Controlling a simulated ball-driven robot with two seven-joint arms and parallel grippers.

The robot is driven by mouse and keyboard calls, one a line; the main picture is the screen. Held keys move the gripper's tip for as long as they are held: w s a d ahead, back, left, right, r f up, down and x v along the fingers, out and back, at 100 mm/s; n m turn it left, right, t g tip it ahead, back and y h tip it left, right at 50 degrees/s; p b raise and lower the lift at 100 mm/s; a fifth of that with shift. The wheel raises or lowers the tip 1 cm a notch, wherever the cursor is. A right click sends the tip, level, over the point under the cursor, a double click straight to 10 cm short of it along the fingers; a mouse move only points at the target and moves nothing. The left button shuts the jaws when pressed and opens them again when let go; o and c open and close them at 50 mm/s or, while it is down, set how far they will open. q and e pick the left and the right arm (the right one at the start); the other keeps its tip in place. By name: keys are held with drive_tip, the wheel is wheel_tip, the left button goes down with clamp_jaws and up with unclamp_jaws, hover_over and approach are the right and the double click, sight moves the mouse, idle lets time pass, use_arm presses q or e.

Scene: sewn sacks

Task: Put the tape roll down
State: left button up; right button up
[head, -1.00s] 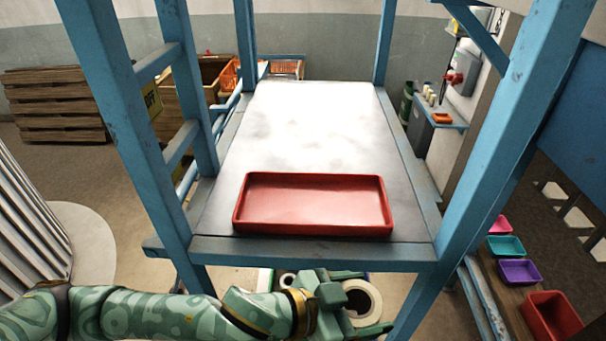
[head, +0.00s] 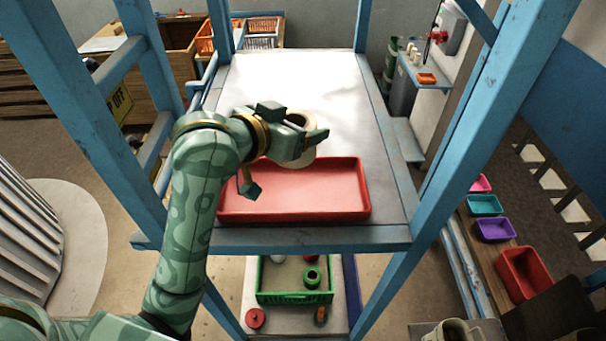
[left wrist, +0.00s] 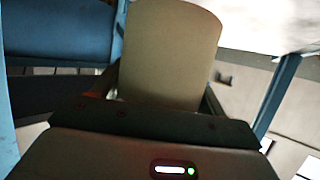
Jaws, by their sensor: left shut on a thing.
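The tape roll (head: 302,159) is a cream ring, partly covered by my left gripper (head: 305,141). My left gripper is shut on it and holds it over the table (head: 385,190), just behind the far rim of the red tray (head: 345,213). I cannot tell whether the roll touches the tabletop. In the left wrist view the roll (left wrist: 170,50) shows as a broad tan curved side between the fingers. The red tray is empty and lies at the table's near edge. My right gripper is not in view.
Blue posts (head: 146,110) frame the table on both sides. The pale tabletop behind the tray is clear. Below the near edge, a green crate (head: 295,297) holds several things. Coloured bins (head: 524,272) stand at the right.

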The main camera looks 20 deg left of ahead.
use_arm(q)
wheel_tip(320, 180, down, 9)
drive_tip(key=shift+s+f, duration=0.1)
drive_tip(key=shift+s, duration=0.05)
drive_tip(key=shift+f, duration=0.1)
drive_tip(key=shift+f, duration=0.15)
drive_tip(key=o, duration=1)
